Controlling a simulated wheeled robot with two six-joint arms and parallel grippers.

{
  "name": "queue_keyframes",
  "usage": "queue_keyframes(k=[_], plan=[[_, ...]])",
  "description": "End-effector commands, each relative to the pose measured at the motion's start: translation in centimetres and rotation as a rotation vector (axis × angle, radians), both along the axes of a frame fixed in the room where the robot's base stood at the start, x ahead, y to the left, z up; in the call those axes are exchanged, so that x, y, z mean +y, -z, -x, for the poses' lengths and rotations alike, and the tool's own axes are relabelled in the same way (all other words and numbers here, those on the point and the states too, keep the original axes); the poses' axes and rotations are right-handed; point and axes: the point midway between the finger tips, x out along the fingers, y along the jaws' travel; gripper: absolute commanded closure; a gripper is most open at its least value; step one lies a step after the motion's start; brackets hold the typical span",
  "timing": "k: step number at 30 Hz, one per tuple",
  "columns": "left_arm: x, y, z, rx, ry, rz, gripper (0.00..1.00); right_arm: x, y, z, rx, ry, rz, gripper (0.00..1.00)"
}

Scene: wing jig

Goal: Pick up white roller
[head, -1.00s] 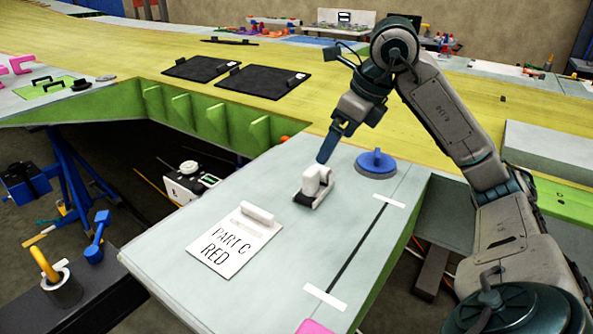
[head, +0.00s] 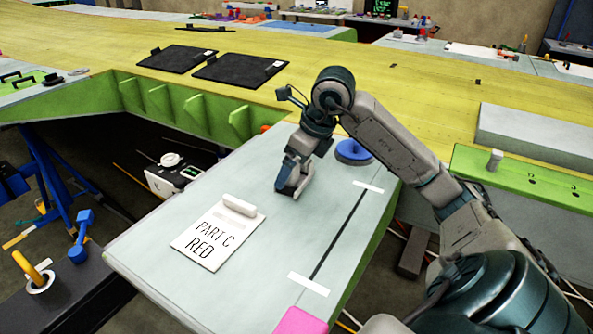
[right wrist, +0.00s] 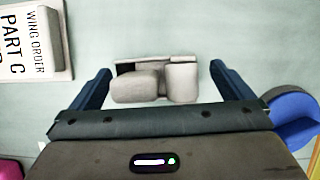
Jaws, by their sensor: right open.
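The white roller (right wrist: 155,84) lies on the pale grey tabletop. In the right wrist view it sits between the two blue fingers of my right gripper (right wrist: 160,90), with clear space on both sides. In the head view the right gripper (head: 289,180) points down over the roller (head: 303,183) and hides much of it. The right gripper is open and holds nothing. My left gripper is in neither view.
A white card reading "PART C RED" (head: 212,238) lies left of the roller. A blue round disc with a knob (head: 352,153) stands behind it to the right. A black line (head: 340,232) with white end strips and a pink piece (head: 300,321) are nearer the front edge.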

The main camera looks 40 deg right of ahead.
Motion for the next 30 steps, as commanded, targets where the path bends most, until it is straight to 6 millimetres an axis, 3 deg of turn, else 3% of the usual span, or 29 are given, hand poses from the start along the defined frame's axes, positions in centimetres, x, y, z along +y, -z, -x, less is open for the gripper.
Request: queue_keyframes(k=[4,9,12,23,30], plan=[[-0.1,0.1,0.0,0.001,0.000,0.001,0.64,0.0,0.0,0.0,-0.001,0.000,0.000,0.02],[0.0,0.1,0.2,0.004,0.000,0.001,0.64,0.0,0.0,0.0,-0.001,0.000,0.000,0.35],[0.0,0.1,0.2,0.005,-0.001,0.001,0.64,0.0,-0.1,0.0,-0.001,0.000,0.000,0.50],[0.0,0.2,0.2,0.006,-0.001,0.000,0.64,0.0,-0.4,-0.1,-0.004,0.000,-0.001,0.50],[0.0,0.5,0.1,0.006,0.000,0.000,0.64,0.0,-2.2,-0.1,-0.006,0.000,-0.001,0.50]])
